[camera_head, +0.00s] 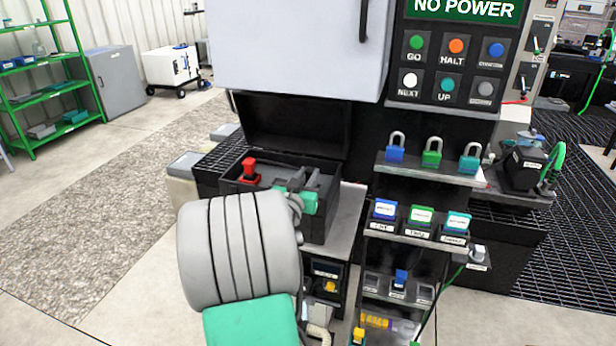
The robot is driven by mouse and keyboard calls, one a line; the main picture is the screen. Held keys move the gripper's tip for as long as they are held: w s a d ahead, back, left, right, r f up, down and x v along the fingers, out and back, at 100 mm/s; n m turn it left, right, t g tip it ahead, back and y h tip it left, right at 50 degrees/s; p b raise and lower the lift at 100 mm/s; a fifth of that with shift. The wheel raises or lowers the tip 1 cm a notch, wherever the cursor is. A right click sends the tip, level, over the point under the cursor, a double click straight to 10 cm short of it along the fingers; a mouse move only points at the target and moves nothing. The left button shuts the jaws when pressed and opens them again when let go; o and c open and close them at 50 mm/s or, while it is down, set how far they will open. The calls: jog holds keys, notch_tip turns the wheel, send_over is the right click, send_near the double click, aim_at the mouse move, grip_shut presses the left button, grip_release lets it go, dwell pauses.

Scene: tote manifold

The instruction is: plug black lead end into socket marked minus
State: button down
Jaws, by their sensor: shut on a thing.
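An open black box (322,229) stands on a grey shelf left of the panel, with its lid raised behind it. A red plug-like piece (248,171) stands upright at the box's left side. My gripper (305,180) is over the right part of the box, partly hidden by my own grey and teal arm. Its dark fingers are shut on a dark thing, which looks like the black lead end and barely shows against the box. Whether it touches a socket cannot be told. No minus mark or socket opening can be made out.
A panel with a "NO POWER" sign (464,9) and several buttons is at the upper right. Below are shelves with padlocks (432,153) and labelled blocks (420,216). A light grey cabinet (290,45) overhangs behind the box. Floor is clear at left.

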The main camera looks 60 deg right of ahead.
jog(key=shift+f, duration=0.1)
jog(key=c, duration=1.1)
grip_release()
jog(key=shift+c, duration=0.2)
jog(key=s+a+b, duration=0.1)
jog(key=a, duration=0.6)
jog(key=shift+a+b, duration=0.35)
jog(key=shift+b, duration=0.05)
